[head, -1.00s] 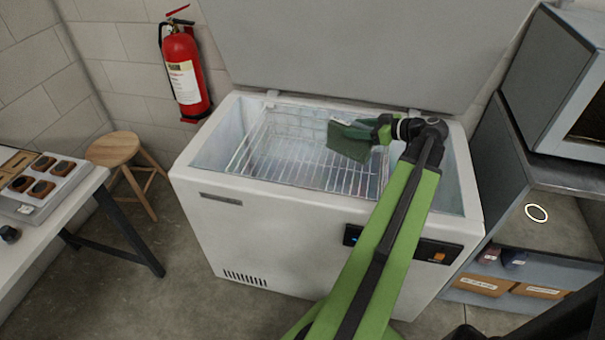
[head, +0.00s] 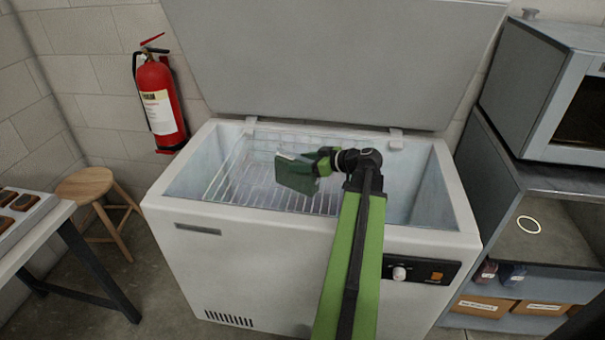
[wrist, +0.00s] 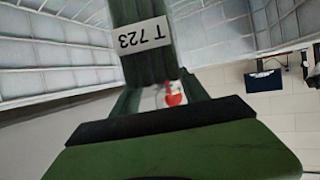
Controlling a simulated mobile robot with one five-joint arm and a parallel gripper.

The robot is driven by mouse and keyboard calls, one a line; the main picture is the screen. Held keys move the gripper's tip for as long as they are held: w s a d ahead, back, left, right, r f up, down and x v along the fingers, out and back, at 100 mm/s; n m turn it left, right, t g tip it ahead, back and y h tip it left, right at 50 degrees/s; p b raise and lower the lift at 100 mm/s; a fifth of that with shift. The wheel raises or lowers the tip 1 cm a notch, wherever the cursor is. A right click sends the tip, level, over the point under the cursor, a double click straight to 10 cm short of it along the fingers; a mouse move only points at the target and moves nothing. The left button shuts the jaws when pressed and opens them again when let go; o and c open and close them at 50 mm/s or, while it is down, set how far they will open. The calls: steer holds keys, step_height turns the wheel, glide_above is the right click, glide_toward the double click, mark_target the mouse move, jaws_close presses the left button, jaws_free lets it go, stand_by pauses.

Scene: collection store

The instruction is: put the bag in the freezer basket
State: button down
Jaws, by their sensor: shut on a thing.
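The green bag (head: 297,174) hangs from my gripper (head: 322,161) over the open chest freezer in the head view. In the wrist view the bag (wrist: 145,50) shows a white label reading T 723, upside down. My gripper is shut on the bag. The white wire freezer basket (head: 225,180) is inside the freezer, and the bag is above its right part. Whether the bag touches the basket cannot be told.
The white freezer (head: 270,262) stands with its lid (head: 330,60) raised behind. A fire extinguisher (head: 160,100) hangs on the wall at left, above a wooden stool (head: 85,185). A bench with a microwave (head: 550,95) is at right. The freezer's right end is empty.

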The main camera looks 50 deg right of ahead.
steer(key=shift+f+b, duration=1.85)
steer(key=shift+f, duration=0.5)
steer(key=c, duration=0.6)
jaws_free()
steer(key=shift+r, duration=0.1)
